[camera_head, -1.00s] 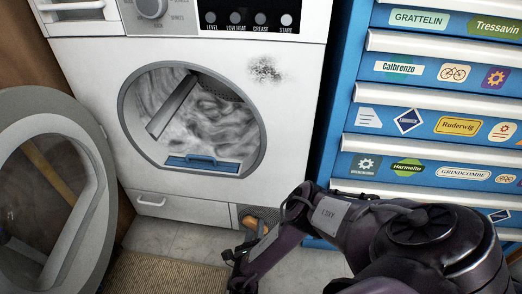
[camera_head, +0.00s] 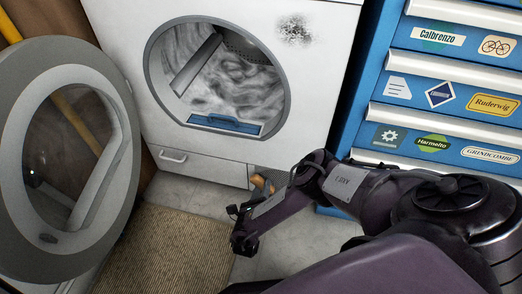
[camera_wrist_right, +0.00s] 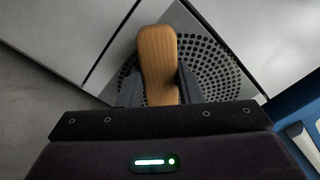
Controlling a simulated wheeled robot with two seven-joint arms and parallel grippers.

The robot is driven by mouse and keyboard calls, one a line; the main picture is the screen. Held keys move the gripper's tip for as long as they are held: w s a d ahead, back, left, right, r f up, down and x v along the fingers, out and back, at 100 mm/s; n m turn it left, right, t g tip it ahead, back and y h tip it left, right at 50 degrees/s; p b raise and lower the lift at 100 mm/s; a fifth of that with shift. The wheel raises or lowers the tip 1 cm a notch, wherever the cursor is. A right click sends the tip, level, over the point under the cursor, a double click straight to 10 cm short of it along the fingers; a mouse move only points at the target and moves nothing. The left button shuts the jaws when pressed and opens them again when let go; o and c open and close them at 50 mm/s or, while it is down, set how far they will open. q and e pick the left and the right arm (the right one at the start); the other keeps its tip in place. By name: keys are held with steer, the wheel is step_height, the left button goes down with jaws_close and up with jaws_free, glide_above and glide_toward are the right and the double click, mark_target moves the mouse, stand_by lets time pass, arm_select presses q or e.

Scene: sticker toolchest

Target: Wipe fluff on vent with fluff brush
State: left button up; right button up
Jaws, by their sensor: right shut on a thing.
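My right gripper (camera_wrist_right: 158,88) is shut on a wooden-handled brush (camera_wrist_right: 158,55), its two dark fingers on either side of the handle. In the head view the brush (camera_head: 258,183) shows as a small orange-brown piece beside my right forearm. The round perforated vent (camera_wrist_right: 217,72) lies right behind the brush in the wrist view. In the head view the vent (camera_head: 281,178) is a grey patch low on the dryer, partly covered by my arm. The brush's bristles are hidden, and I cannot tell whether they touch the vent. No fluff can be made out on the vent. My left gripper is not in view.
The white dryer (camera_head: 120,20) has its round door (camera_head: 30,85) open at the left. A dark speckled smudge (camera_head: 296,30) marks its front. A blue stickered toolchest (camera_head: 375,75) stands close on the right. A woven mat (camera_head: 165,250) lies on the floor in front.

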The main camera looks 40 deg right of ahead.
mark_target(282, 182)
steer(key=shift+s+d+r+p, duration=0.1)
steer(key=shift+s+d+p, duration=1.35)
steer(key=shift+s+d, duration=0.7)
steer(key=s+d+p, duration=0.1)
steer(key=s, duration=0.1)
steer(key=s+d, duration=0.2)
steer(key=shift+p, duration=0.35)
steer(key=shift+a, duration=0.1)
